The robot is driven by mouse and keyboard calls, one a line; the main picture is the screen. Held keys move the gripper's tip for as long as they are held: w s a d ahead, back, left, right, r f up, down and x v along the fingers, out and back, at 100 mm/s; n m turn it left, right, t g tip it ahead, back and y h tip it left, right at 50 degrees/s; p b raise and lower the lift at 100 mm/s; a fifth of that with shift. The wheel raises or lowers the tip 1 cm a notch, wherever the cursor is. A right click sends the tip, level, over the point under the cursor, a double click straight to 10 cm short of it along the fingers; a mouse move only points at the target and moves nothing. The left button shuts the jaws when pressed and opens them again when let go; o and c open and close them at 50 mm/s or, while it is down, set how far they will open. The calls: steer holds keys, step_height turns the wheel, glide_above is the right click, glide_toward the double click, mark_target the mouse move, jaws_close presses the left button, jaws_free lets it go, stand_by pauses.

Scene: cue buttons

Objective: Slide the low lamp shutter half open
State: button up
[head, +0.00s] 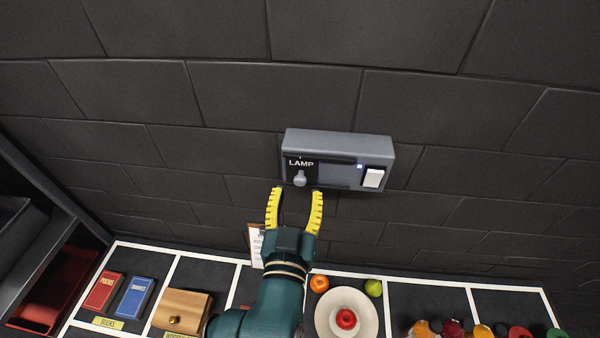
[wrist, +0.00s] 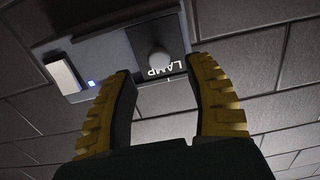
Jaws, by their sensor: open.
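A grey lamp box (head: 340,144) is fixed on the dark wall. Its black shutter plate (head: 301,170), marked LAMP, covers the left part of the front and carries a round knob (head: 300,179). A blue light (head: 359,166) glows on the right, above a white switch (head: 373,178). My gripper (head: 296,193) is open, with its yellow fingers pointing up at the box just below the knob. In the wrist view the knob (wrist: 159,60) shows between the open fingers (wrist: 165,80), beyond their tips. I cannot tell whether they touch the box.
Below is a counter with white-lined sections. It holds red and blue books (head: 136,296), a wooden box (head: 182,311), a plate with a red fruit (head: 346,319), an orange (head: 319,283) and a green fruit (head: 373,288). A dark shelf stands at the left. The wall around the box is clear.

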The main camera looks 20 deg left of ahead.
mark_target(300, 182)
steer(key=x, duration=0.4)
steer(key=shift+w+p, duration=0.3)
steer(key=shift+w, duration=0.05)
jaws_close()
